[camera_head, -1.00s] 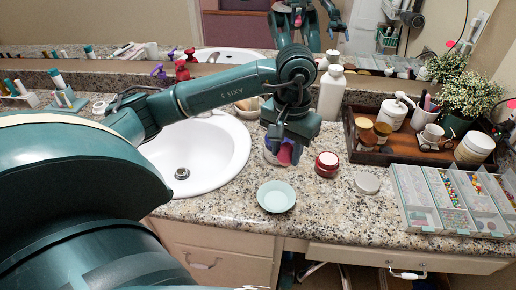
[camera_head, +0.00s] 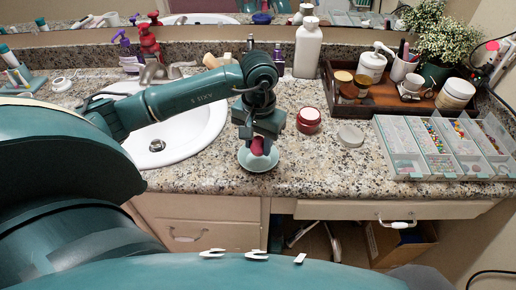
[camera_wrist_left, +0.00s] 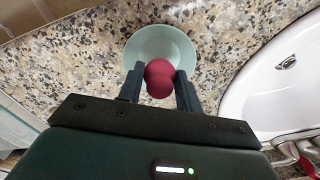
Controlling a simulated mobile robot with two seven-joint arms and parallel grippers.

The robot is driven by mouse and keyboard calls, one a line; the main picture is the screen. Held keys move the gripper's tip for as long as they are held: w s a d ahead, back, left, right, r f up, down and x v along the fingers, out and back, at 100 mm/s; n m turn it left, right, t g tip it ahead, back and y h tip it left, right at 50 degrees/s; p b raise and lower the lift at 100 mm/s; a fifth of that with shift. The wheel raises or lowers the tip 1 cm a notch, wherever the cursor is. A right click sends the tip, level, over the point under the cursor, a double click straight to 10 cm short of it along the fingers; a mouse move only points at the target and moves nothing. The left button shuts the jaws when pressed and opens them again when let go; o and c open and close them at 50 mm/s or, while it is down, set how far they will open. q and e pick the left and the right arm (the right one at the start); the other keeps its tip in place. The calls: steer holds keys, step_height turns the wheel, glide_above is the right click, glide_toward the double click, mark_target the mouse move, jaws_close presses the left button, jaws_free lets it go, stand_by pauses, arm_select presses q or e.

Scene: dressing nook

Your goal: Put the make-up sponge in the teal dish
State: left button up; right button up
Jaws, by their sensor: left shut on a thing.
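The make-up sponge (camera_head: 257,146) is dark pink and rounded; it also shows in the left wrist view (camera_wrist_left: 159,78). My left gripper (camera_head: 257,140) is shut on it, with one finger on each side in the left wrist view (camera_wrist_left: 159,86). The teal dish (camera_head: 256,164) is a small pale round dish on the granite counter. In the left wrist view the dish (camera_wrist_left: 161,43) lies just beyond the fingertips, and the sponge overlaps its near part. I cannot tell whether the sponge touches the dish. My right gripper is not in view.
A red jar (camera_head: 308,120) and a pale round lid (camera_head: 351,135) stand right of the dish. A clear organiser (camera_head: 400,150) and a wooden tray (camera_head: 340,100) are farther right. The white sink (camera_head: 200,135) is left of the dish.

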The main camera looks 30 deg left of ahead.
mark_target(258, 151)
arm_select(q)
step_height(258, 151, down, 3)
steer(key=shift+r, duration=0.15)
steer(key=shift+f, duration=0.2)
steer(key=o, duration=0.6)
steer(key=shift+r, duration=0.1)
